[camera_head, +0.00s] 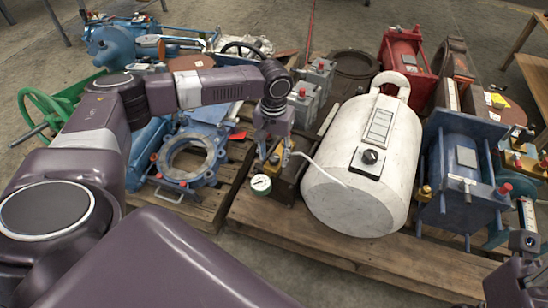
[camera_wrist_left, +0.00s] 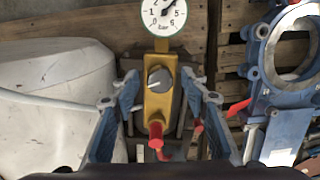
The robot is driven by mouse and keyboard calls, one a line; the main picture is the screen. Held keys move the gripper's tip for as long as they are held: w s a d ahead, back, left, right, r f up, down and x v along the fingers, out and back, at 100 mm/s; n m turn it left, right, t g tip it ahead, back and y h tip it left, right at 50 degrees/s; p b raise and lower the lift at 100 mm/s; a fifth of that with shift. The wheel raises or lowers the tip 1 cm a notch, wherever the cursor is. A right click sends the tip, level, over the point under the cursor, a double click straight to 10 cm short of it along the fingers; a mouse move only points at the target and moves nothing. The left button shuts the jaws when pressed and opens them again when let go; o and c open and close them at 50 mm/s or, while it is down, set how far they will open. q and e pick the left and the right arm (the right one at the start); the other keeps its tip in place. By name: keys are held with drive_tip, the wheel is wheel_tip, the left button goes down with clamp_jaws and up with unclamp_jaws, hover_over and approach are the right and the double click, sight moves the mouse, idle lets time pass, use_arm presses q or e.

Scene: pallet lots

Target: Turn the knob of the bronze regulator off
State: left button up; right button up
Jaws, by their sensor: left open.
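The bronze regulator (camera_wrist_left: 158,104) is a narrow yellow-brown block in the left wrist view, with a grey round knob (camera_wrist_left: 160,80) on top. A white pressure gauge (camera_wrist_left: 163,15) is at its far end and a red-tipped part (camera_wrist_left: 156,136) at its near end. In the head view the gauge (camera_head: 261,184) shows clearly, but my gripper largely hides the knob. My left gripper (camera_head: 272,146) is open above the regulator. In the wrist view its blue-grey fingers (camera_wrist_left: 160,90) stand on either side of the block, apart from the knob. My right gripper (camera_head: 525,268) is at the lower right; its jaws are unclear.
A blue valve body (camera_head: 215,160) lies to the left. A blue machine (camera_head: 460,195) stands further right. Grey boxes (camera_head: 305,105) are behind.

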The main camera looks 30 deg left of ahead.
use_arm(q)
clamp_jaws()
idle(0.4)
